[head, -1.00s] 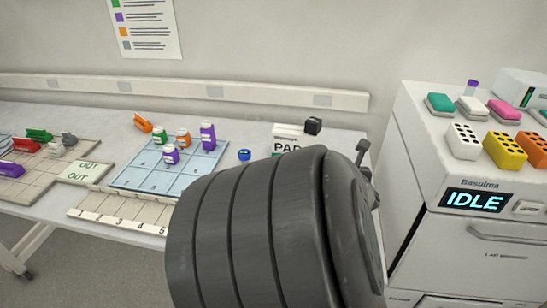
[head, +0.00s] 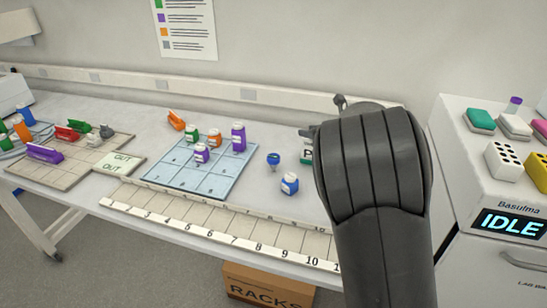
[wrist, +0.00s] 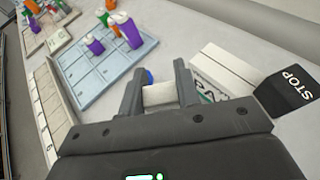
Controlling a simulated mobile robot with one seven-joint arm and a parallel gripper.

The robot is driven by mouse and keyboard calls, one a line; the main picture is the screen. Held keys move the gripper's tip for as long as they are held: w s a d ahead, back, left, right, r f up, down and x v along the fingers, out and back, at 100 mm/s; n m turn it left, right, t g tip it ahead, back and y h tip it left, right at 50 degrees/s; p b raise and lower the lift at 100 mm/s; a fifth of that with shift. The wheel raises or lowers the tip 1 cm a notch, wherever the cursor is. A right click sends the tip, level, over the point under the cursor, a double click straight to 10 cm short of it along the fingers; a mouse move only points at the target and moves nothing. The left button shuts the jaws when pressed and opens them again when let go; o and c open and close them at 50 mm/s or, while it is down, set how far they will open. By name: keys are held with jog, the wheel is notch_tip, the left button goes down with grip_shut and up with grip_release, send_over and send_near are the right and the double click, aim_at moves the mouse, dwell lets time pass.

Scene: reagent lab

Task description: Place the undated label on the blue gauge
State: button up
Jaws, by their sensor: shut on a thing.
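My gripper (wrist: 157,82) is shut on a small white label (wrist: 159,95), held between its two fingers in the wrist view. Whether the label bears a date cannot be read. The blue gauge (head: 273,159) is a small round blue piece on the bench, right of the blue grid tray in the head view. In the wrist view a bit of blue, likely the gauge (wrist: 149,75), shows just beyond the label, mostly hidden by it and the fingers. My arm hides the gripper in the head view.
The white pad box (wrist: 222,72) and a black STOP block (wrist: 289,90) lie right of my gripper. The blue grid tray (head: 163,178) holds bottles. A numbered strip (head: 225,238) runs along the front edge.

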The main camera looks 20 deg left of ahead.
jog(key=a+r+n+g+y, duration=0.1)
jog(key=n+g, duration=0.2)
send_over(270, 155)
jog(key=shift+y, duration=0.3)
notch_tip(270, 155, down, 6)
jog(key=shift+w+r, duration=0.1)
jog(key=shift+r, duration=0.1)
jog(key=shift+f, duration=2.05)
jog(key=shift+f, duration=0.15)
jog(key=o, duration=0.9)
jog(key=shift+o, duration=0.2)
jog(key=shift+r, duration=0.2)
jog(key=v, duration=1.2)
